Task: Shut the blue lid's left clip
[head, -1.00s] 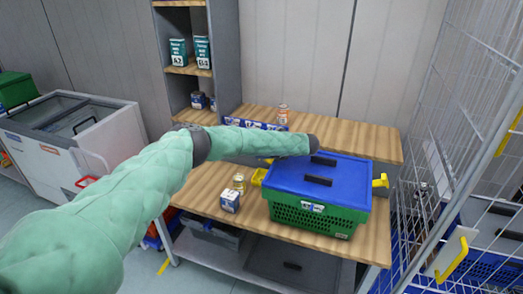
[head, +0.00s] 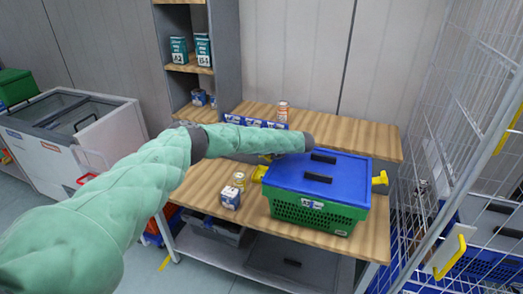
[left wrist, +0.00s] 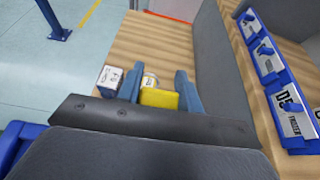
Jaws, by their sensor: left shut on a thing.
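The blue lid (head: 330,172) lies on a green basket (head: 318,215) on the wooden bench. Its yellow left clip (head: 259,174) sticks out at the basket's left end; the left wrist view also shows this clip (left wrist: 158,98). My left gripper (left wrist: 160,71) is shut on the clip, with one blue finger on each side of it. In the head view my left forearm passes above the lid's back left corner and mostly hides the gripper. The yellow right clip (head: 380,180) sticks out at the other end. My right gripper is out of view.
A raised wooden shelf (head: 350,136) with blue label holders runs behind. A wire cage (head: 450,150) stands close on the right.

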